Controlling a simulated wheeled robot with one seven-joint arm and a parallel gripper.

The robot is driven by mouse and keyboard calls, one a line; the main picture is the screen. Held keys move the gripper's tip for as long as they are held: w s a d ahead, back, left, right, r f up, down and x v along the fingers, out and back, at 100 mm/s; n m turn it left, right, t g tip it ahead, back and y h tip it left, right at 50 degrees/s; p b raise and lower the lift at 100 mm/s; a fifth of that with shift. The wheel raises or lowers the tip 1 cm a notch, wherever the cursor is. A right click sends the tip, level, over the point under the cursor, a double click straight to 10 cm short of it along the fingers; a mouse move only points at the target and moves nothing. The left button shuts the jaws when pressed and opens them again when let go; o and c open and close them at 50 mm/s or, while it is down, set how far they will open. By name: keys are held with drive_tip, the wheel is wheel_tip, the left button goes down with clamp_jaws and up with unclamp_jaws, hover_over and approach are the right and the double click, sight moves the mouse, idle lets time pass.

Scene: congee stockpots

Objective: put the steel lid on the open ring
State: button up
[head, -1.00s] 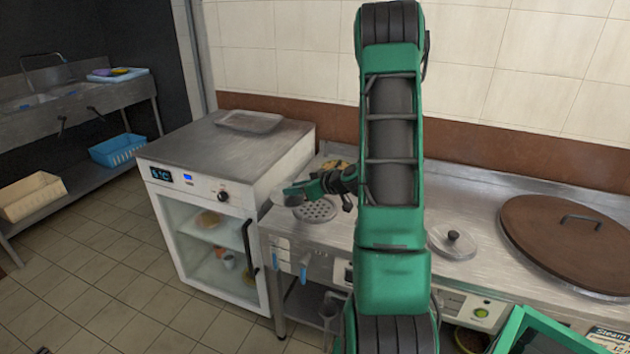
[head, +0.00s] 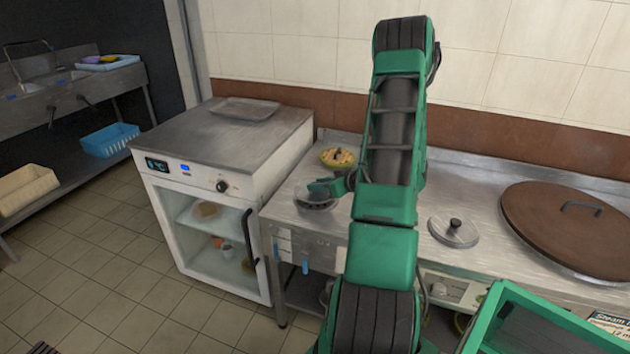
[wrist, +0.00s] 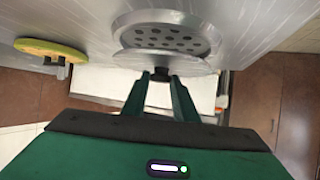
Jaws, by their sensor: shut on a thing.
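My gripper (wrist: 160,78) is shut on the black knob of a steel lid (wrist: 165,63); the fingers stand on either side of the knob. In the head view the lid (head: 314,201) is a grey disc under my gripper (head: 326,188), over the left part of the steel counter. The open ring (wrist: 190,24), with a perforated plate inside, lies just beyond the lid in the wrist view, partly hidden by it. In the head view the lid hides most of the ring. I cannot tell whether lid and ring touch.
A second knobbed lid (head: 454,231) and a big brown lid (head: 572,229) lie to the right on the counter (head: 472,190). A glass-door cabinet (head: 215,215) with a tray (head: 245,109) on top stands left.

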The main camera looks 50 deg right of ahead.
drive_tip(key=shift+f, duration=0.6)
drive_tip(key=shift+s+f, duration=0.1)
drive_tip(key=shift+f, duration=0.4)
idle(1.3)
drive_tip(key=o, duration=0.8)
drive_tip(key=shift+v, duration=5.5)
